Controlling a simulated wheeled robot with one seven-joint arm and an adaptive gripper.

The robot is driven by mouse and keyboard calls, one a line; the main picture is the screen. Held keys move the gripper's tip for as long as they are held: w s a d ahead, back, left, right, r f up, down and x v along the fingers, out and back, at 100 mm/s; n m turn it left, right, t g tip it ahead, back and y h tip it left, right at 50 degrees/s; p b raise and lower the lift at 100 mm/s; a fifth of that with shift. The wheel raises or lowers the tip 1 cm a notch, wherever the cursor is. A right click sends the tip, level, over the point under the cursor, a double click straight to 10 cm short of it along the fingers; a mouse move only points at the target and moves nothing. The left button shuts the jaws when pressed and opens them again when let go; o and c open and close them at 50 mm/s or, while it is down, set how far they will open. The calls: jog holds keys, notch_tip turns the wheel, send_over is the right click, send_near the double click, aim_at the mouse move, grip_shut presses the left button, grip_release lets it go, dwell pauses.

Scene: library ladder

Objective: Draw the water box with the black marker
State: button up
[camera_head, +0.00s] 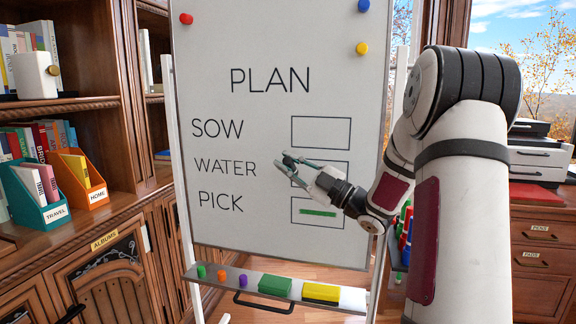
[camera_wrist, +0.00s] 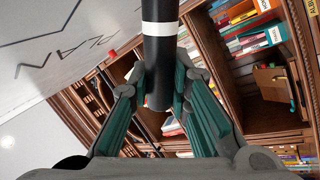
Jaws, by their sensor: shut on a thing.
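The whiteboard (camera_head: 215,100) shows PLAN, with SOW, WATER and PICK below it. The empty SOW box (camera_head: 321,133) is at the top of the box column. The WATER box (camera_head: 342,168) is partly hidden behind my gripper, so I cannot tell all that is inside it. The PICK box (camera_head: 317,212) has a green bar in it. My gripper (camera_head: 288,166) is in front of the board, between the word WATER and its box. In the wrist view, my gripper (camera_wrist: 163,92) is shut on the black marker (camera_wrist: 160,58), which has a white band. Its tip is not clearly visible.
The board's tray (camera_head: 262,284) holds a green block (camera_head: 275,285), a yellow block (camera_head: 321,293) and several small coloured pieces. Coloured markers (camera_head: 404,232) stand right of the board. A bookshelf (camera_head: 95,60) is at left; a drawer cabinet (camera_head: 540,245) is at right.

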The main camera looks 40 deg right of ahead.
jog(key=shift+w+d, duration=0.5)
jog(key=shift+d, duration=0.2)
dwell(0.7)
jog(key=shift+s, duration=0.1)
jog(key=s+d+b, duration=0.1)
jog(key=s+d, duration=0.6)
jog(key=s, duration=0.2)
jog(key=shift+s+d, duration=0.15)
jog(key=shift+s, duration=0.1)
dwell(1.0)
jog(key=shift+w+a+b, duration=0.6)
jog(key=shift+w+a, duration=0.65)
jog(key=shift+w, duration=0.35)
jog(key=shift+w+a+b, duration=0.55)
jog(key=shift+w+a, duration=0.7)
jog(key=shift+w, duration=0.4)
jog(key=shift+w+a+b, duration=0.6)
jog(key=shift+w+a, duration=0.65)
jog(key=shift+w, duration=0.35)
jog(key=s+a+b, duration=0.2)
jog(key=s+a, duration=0.1)
jog(key=a, duration=0.1)
jog(key=shift+s+a, duration=0.35)
jog(key=shift+s, duration=0.05)
